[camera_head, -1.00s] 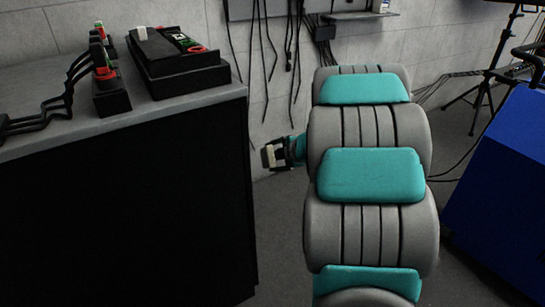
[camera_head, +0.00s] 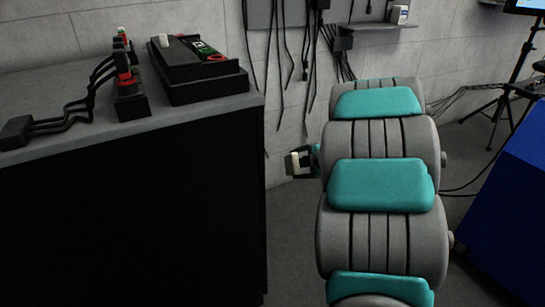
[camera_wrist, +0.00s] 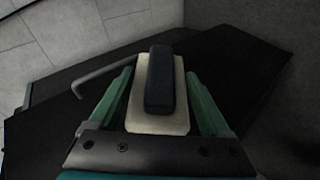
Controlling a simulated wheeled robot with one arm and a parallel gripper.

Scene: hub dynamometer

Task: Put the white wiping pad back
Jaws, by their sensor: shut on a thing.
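The white wiping pad (camera_wrist: 157,118) is between the two green fingers of my gripper (camera_wrist: 160,82) in the wrist view. It is a pale block with a dark, raised handle strip along its top. The gripper is shut on it. In the head view my gripper (camera_head: 301,161) shows small beyond the left side of my arm, in the gap between the counter and the arm. A pale bit of the pad (camera_head: 295,163) shows there. My arm hides part of the gripper. Where the pad belongs is not clear in these frames.
A black counter with a grey top (camera_head: 215,112) stands at left, bearing a black case (camera_head: 195,72) and cabled connectors (camera_head: 128,85). Cables hang on the wall behind. A small shelf (camera_head: 375,26) holds a white container (camera_head: 399,14). A blue machine (camera_head: 505,205) stands at right.

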